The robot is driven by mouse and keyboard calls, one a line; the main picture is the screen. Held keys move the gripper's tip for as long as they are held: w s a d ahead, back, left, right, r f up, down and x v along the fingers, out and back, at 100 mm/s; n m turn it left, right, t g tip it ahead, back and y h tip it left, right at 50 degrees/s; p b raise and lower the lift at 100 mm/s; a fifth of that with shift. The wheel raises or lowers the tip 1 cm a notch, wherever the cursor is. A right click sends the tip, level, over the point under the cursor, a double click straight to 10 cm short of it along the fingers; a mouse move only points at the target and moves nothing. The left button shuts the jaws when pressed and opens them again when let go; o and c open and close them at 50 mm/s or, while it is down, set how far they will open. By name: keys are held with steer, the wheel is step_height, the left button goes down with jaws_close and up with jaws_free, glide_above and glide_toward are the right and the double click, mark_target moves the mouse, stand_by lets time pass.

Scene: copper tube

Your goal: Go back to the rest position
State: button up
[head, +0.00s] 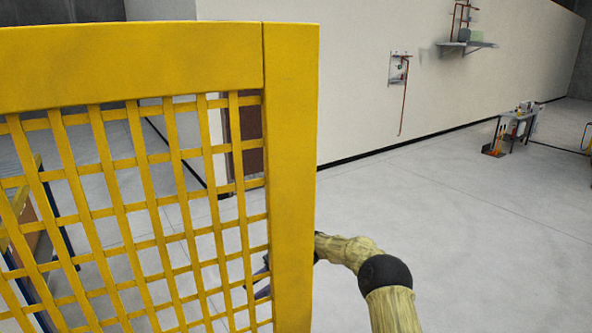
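My arm, with pale yellow-brown covered links and a dark round joint, rises from the bottom edge right of centre and bends left. Its far end passes behind the upright of a large yellow mesh panel (290,170). A small dark part (262,284) shows through the mesh beside the upright and may belong to my gripper. The fingers cannot be made out, so I cannot tell whether they are open or hold anything. Thin copper tubes (403,105) run down from a small fitting on the pale wall, far off.
The yellow panel fills the left half, very close. A wall shelf (466,44) with copper pipes is at upper right. A small table (518,116) with items stands far right, an orange object (494,140) beside it. The grey floor (450,220) between is clear.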

steer(key=w+a+r+m+t+y+b, duration=0.1)
steer(key=w+a+m+t+y+b, duration=0.15)
steer(key=w+m+t, duration=0.35)
steer(key=w+a+r+m+t+y+b, duration=0.1)
steer(key=w+a+r+m+t+b, duration=0.15)
steer(key=t, duration=0.55)
steer(key=s+d+f+m+t+h+b, duration=0.35)
steer(key=d+f+m+h, duration=0.3)
steer(key=d, duration=0.45)
steer(key=s+d+f+m+t+h+b, duration=0.3)
steer(key=s+d+f+m+h, duration=0.3)
steer(key=d, duration=0.5)
steer(key=s+d+f+m+g+h+b, duration=0.1)
steer(key=s+d+f+m+g, duration=0.1)
steer(key=s, duration=0.8)
steer(key=s+d+f+m+g+h+b, duration=0.2)
steer(key=s+d+f+g, duration=0.3)
steer(key=s, duration=0.6)
steer(key=shift+s+d+f+m+h, duration=0.3)
steer(key=shift+f+m, duration=0.1)
steer(key=shift+m, duration=0.4)
